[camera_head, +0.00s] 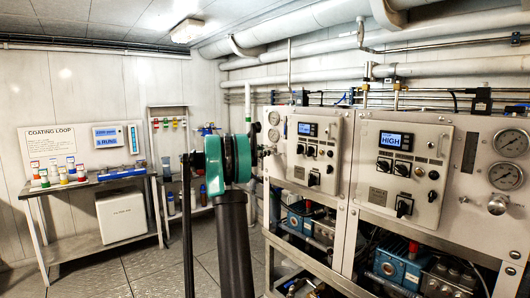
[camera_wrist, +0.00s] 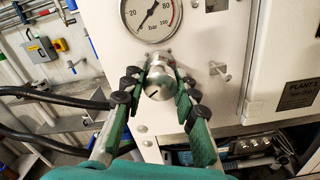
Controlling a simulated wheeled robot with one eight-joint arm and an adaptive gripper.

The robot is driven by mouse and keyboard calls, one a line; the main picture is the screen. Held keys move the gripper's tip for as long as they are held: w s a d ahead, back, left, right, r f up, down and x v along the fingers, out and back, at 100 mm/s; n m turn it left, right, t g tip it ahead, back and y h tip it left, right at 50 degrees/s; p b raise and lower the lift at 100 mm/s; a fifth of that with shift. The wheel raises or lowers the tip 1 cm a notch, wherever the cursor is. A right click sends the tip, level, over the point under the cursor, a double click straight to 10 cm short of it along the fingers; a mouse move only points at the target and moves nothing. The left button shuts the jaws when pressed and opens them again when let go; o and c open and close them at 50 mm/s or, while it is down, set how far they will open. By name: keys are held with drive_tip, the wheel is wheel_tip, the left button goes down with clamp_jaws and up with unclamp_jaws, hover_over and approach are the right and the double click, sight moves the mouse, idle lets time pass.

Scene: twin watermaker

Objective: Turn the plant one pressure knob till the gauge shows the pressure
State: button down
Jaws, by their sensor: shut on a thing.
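In the wrist view, the round metal pressure knob (camera_wrist: 158,83) sits on the light panel below a gauge (camera_wrist: 150,16). My gripper (camera_wrist: 160,88) has a green finger with black pads on each side of the knob and is shut on it. A dark mark shows on the knob's face. The gauge is marked in bar with a red band at the right, and its top is cut off. Its needle appears to point to the lower left, but the exact reading is too small to tell. In the head view, my arm hides the knob and my gripper.
A valve-like metal fitting (camera_wrist: 219,70) protrudes right of the knob. A plate reading PLANT 1 (camera_wrist: 301,88) is farther right. In the head view, a second panel (camera_head: 403,170) displays HIGH, with gauges (camera_head: 511,143) and another knob (camera_head: 497,204) beside it. Open floor (camera_head: 105,273) lies left.

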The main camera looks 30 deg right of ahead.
drive_tip(key=m, duration=0.6)
drive_tip(key=shift+m, duration=0.3)
drive_tip(key=m, duration=1.2)
drive_tip(key=shift+m, duration=0.3)
drive_tip(key=m, duration=0.6)
drive_tip(key=shift+r, duration=0.1)
drive_tip(key=shift+m, duration=0.4)
drive_tip(key=c, duration=1.2)
unclamp_jaws()
drive_tip(key=shift+o, duration=0.2)
drive_tip(key=shift+a, duration=0.1)
